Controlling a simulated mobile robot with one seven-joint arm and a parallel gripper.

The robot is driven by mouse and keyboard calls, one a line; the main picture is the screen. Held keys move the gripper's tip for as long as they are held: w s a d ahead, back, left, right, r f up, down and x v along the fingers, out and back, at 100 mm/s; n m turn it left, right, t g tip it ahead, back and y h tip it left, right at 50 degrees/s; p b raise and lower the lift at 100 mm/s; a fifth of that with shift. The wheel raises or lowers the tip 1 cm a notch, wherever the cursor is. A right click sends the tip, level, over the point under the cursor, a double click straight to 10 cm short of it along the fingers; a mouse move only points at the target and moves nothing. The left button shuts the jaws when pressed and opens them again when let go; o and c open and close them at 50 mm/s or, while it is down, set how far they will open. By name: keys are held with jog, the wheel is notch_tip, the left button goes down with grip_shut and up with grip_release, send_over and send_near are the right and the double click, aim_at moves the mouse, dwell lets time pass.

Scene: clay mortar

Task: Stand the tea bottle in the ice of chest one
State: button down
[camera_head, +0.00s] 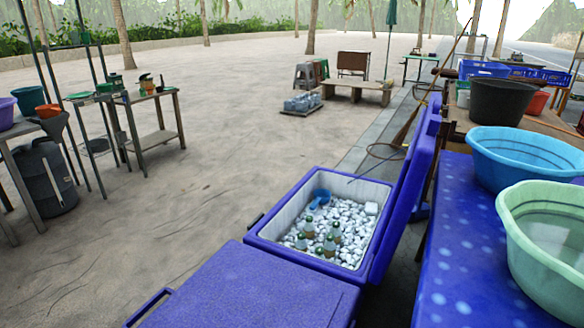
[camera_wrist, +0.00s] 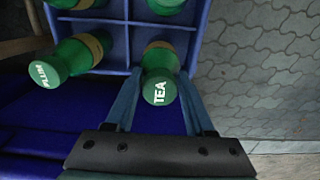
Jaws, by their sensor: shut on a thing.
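The tea bottle (camera_wrist: 160,62) is green with a brown band, and its cap reads TEA. It is in the wrist view between the two fingers of my gripper (camera_wrist: 160,84), which is shut on it. The bottle is at the near edge of a blue divided crate (camera_wrist: 115,52); I cannot tell whether its base is inside a compartment. My gripper is not visible in the head view. An open blue chest (camera_head: 278,253) in the head view holds white ice (camera_head: 350,217), with several green-capped bottles (camera_head: 330,247) standing in it. No chest number is readable.
A bottle whose cap seems to read PLUM (camera_wrist: 50,70) stands left of the tea bottle. A blue scoop (camera_head: 320,198) lies in the ice. The chest's raised lid (camera_head: 405,205) is on its right. A closed blue chest (camera_head: 250,290) is in front. Basins (camera_head: 525,155) crowd the right table.

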notch_tip(320, 180, up, 18)
jog(key=p, duration=1.7)
jog(key=shift+f, duration=0.2)
